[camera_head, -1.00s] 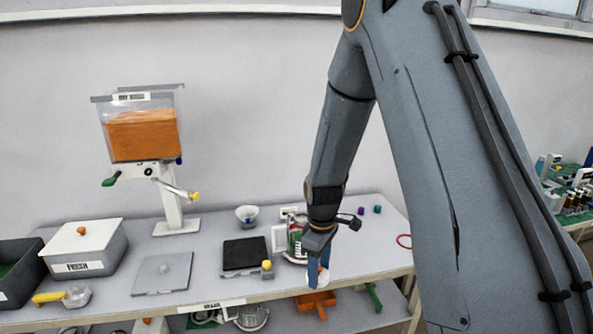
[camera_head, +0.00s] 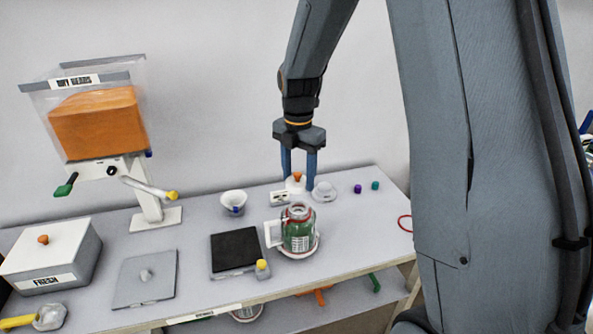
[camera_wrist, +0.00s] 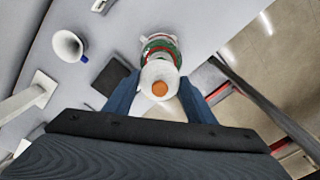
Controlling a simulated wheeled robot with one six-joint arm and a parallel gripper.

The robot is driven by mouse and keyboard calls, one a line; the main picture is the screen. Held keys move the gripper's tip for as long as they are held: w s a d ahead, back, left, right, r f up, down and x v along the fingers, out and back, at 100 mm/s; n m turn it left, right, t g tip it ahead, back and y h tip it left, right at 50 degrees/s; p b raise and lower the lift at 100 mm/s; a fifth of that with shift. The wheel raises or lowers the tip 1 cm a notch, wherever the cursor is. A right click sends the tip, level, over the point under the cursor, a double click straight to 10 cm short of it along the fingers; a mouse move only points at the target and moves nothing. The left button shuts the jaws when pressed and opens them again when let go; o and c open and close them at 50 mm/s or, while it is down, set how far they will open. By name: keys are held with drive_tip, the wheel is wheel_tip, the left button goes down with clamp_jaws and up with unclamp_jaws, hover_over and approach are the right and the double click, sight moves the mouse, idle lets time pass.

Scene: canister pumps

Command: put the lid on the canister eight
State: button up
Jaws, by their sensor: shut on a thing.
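My gripper (camera_head: 298,176) points down with its two blue fingers on either side of a white lid with an orange knob (camera_head: 297,184), and is shut on it. In the wrist view the lid (camera_wrist: 160,75) sits between the fingers and covers part of the canister. The canister (camera_head: 299,231) is green with a white side handle and a reddish rim, and stands upright and uncovered on a white round base. In the head view the lid is apart from the canister and appears above and behind its mouth. I cannot read a number on the canister.
A black pad (camera_head: 235,249) with a yellow knob lies left of the canister. A grey plate (camera_head: 145,278) and a hopper stand (camera_head: 150,190) are further left.

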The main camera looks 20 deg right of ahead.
drive_tip(key=shift+d+f+b, duration=0.1)
drive_tip(key=shift+f+b, duration=1.65)
drive_tip(key=shift+f, duration=0.6)
drive_tip(key=shift+f, duration=1.35)
idle(0.5)
drive_tip(key=o, duration=1.6)
drive_tip(key=shift+r, duration=0.1)
drive_tip(key=shift+r+p, duration=2.8)
drive_tip(key=shift+r, duration=0.65)
